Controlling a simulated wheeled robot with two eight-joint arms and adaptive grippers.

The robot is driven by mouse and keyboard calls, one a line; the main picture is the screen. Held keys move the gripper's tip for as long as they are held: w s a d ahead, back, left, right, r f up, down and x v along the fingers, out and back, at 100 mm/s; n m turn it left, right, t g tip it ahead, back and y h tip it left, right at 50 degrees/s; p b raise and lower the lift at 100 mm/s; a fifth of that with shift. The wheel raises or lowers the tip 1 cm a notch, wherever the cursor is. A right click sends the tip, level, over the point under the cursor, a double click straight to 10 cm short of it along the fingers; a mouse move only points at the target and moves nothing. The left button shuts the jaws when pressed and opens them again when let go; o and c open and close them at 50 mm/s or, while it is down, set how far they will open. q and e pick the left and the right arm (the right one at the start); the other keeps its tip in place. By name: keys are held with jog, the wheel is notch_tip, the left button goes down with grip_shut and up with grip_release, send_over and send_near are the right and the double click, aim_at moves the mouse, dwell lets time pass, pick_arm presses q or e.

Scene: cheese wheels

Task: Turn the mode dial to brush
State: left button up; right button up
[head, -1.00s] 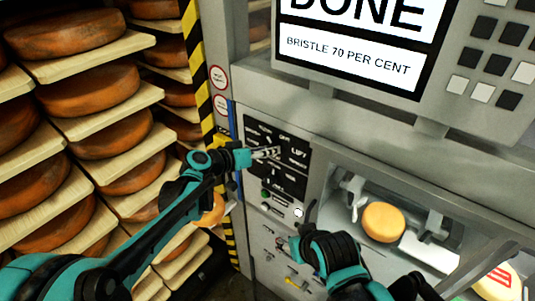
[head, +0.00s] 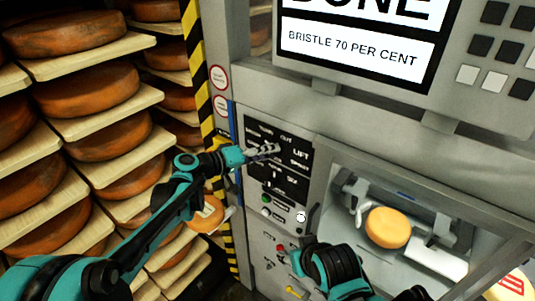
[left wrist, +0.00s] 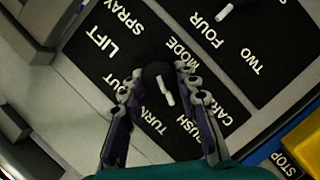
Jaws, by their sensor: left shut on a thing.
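The mode dial (left wrist: 158,74) is a dark round knob with a white pointer, on a black panel marked LIFT, SPRAY, OUT, TURN, BRUSH and MODE. In the left wrist view the pointer slants down and slightly right, between TURN and BRUSH. My left gripper (left wrist: 158,82) is shut on the dial, with one finger on each side of it. In the head view my left gripper (head: 264,150) reaches the panel (head: 293,170) and hides the dial. My right arm shows at the lower middle, but I see no fingers of its gripper.
A screen (head: 350,48) reads DONE and BRISTLE 70 PER CENT. A cheese wheel (head: 388,228) sits in the machine's opening at right. Shelves of cheese wheels (head: 88,88) stand at left, beside a striped post (head: 196,65). A second dial (left wrist: 226,12) is near the left gripper.

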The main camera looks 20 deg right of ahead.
pick_arm(q)
jog(key=o, duration=1.1)
jog(key=shift+o, duration=0.2)
jog(key=shift+a, duration=0.15)
jog(key=v, duration=1.2)
